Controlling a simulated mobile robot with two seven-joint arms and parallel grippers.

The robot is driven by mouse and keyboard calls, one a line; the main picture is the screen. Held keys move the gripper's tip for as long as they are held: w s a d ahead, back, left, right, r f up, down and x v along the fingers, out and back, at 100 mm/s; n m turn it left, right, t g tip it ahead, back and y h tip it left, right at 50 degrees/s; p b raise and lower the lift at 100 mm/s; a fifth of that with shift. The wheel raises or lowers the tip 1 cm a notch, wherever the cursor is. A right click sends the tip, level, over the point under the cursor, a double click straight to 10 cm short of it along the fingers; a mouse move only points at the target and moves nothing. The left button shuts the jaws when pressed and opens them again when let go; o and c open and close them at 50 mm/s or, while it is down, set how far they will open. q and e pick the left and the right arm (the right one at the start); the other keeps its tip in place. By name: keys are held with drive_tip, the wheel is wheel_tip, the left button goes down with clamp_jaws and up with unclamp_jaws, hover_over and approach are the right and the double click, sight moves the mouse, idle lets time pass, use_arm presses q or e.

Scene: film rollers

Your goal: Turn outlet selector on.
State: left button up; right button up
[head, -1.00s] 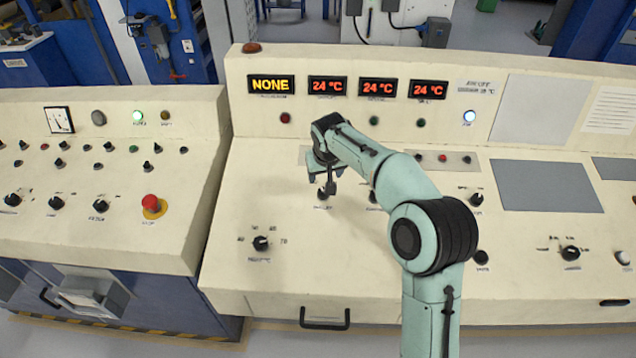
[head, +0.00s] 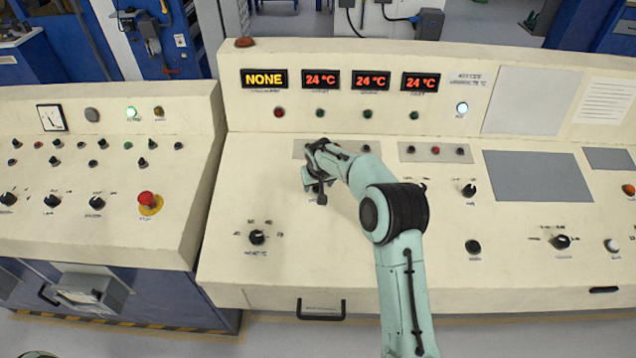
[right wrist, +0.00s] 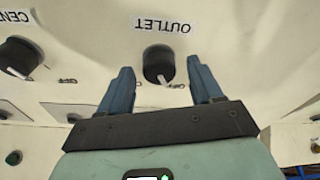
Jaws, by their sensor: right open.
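The outlet selector (right wrist: 159,65) is a round black knob with a white pointer mark, next to an upside-down "OUTLET" label (right wrist: 162,25) in the right wrist view. My right gripper (right wrist: 161,77) is open, with one blue finger on each side of the knob in that view. I cannot tell whether the fingers touch it. In the head view my right gripper (head: 317,187) is low over the sloped panel and hides this knob. My left gripper is not in view.
A second black knob (right wrist: 18,57) sits beside it in the right wrist view. The cream console (head: 330,265) carries another dial (head: 257,237) in front. A display (head: 264,79) reads "NONE". A red stop button (head: 147,199) is on the left console.

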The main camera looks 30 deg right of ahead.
drive_tip(key=c, duration=1.1)
drive_tip(key=shift+o, duration=0.2)
drive_tip(key=shift+m, duration=0.4)
drive_tip(key=m, duration=0.3)
drive_tip(key=shift+a+h+b, duration=0.1)
drive_tip(key=shift+h+b, duration=0.2)
drive_tip(key=shift+b, duration=0.05)
drive_tip(key=m, duration=0.2)
drive_tip(key=shift+m+g, duration=0.3)
drive_tip(key=shift+m, duration=0.1)
drive_tip(key=m+h, duration=0.1)
drive_tip(key=m, duration=0.4)
drive_tip(key=shift+w+r+m+g+p, duration=0.1)
drive_tip(key=shift+m+g+p, duration=0.2)
drive_tip(key=shift+g+p, duration=0.1)
drive_tip(key=o, duration=1.1)
drive_tip(key=shift+c, duration=0.2)
